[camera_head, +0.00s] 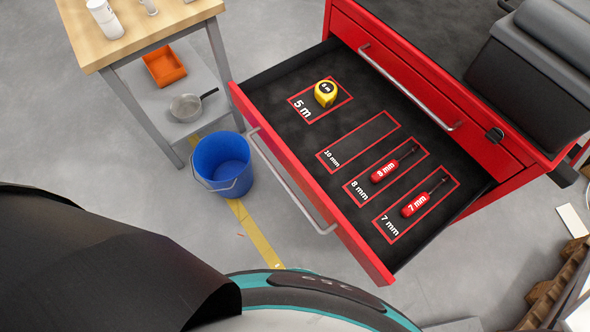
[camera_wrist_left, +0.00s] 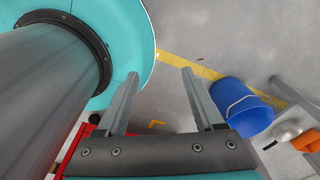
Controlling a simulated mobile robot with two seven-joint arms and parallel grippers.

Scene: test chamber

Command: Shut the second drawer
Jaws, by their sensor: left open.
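The second drawer (camera_head: 310,198) of the red tool cabinet (camera_head: 500,172) is pulled far out in the head view, below a closed top drawer (camera_head: 420,85). Its grey bar handle (camera_head: 290,180) runs along the red front. Inside, on black lining, lie a yellow tape measure (camera_head: 326,92) and two red screwdrivers (camera_head: 384,171); the 10 mm outline is empty. My left gripper (camera_wrist_left: 160,73) shows only in its wrist view, open and empty above the floor. A bit of red shows behind its fingers at the lower left there. My right gripper is not in view.
A blue bucket (camera_head: 222,162) stands on the floor left of the drawer; it also shows in the left wrist view (camera_wrist_left: 243,108). A wooden-topped table (camera_head: 135,25) with an orange bin (camera_head: 164,65) and a pan (camera_head: 187,106) stands at upper left. Black cases sit on the cabinet.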

